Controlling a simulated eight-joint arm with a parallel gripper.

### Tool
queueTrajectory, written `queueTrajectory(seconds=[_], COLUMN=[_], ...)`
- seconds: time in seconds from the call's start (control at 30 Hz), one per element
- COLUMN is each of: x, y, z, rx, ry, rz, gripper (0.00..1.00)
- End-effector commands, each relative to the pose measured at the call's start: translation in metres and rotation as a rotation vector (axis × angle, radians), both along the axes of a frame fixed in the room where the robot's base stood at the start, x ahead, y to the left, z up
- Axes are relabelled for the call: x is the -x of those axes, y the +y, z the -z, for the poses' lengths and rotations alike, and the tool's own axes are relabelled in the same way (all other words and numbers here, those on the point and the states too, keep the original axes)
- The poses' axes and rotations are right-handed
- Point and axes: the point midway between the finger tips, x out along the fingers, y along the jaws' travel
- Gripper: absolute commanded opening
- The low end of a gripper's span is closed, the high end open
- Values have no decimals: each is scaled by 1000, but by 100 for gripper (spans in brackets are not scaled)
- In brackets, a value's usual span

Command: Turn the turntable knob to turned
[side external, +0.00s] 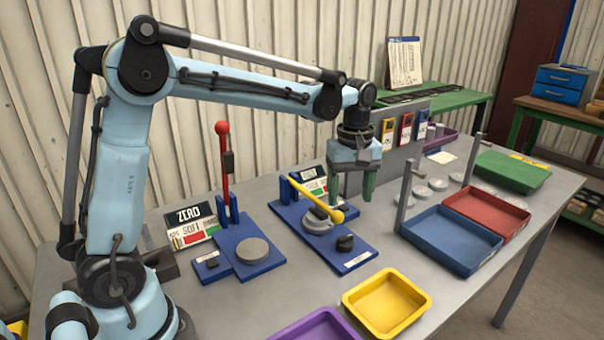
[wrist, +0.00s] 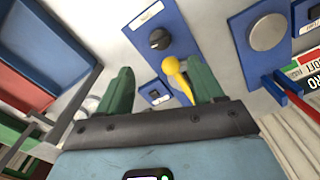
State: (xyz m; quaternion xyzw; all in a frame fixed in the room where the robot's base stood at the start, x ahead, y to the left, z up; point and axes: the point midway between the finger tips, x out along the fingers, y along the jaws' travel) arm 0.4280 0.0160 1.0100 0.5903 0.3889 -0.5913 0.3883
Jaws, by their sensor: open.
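A black knob (side external: 344,243) sits on a blue base plate (side external: 365,258), in front of a grey round disc (side external: 318,226). I take it for the turntable knob, but its label is too small to read. In the wrist view the black knob (wrist: 159,39) is beyond the fingertips, near the top centre. My gripper (side external: 354,194) is open with green fingers, pointing down above and behind the knob, apart from it. In the wrist view the gripper (wrist: 160,78) has nothing between its fingers that it touches.
A yellow lever (side external: 312,197) with a ball end slants over the disc, close to my gripper. A red upright lever (side external: 223,165) stands to the left. A grey post (side external: 405,192) and a blue tray (side external: 452,240) are at the right. A yellow tray (side external: 387,303) is in front.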

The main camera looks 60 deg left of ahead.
Motion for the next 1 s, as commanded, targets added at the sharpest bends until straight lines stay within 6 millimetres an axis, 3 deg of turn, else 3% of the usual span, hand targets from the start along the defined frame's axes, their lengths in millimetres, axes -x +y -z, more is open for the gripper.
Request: queueTrajectory(seconds=[0.33, 0.6, 0.73, 1.0], x=[0, -1, -1, -2], y=[1, 7, 8, 8], z=[0, 0, 2, 29], rx=[0, 0, 0, 0], ry=[0, -1, -2, -2], rz=[-42, -414, -513, -527], gripper=[67, 67, 67, 67])
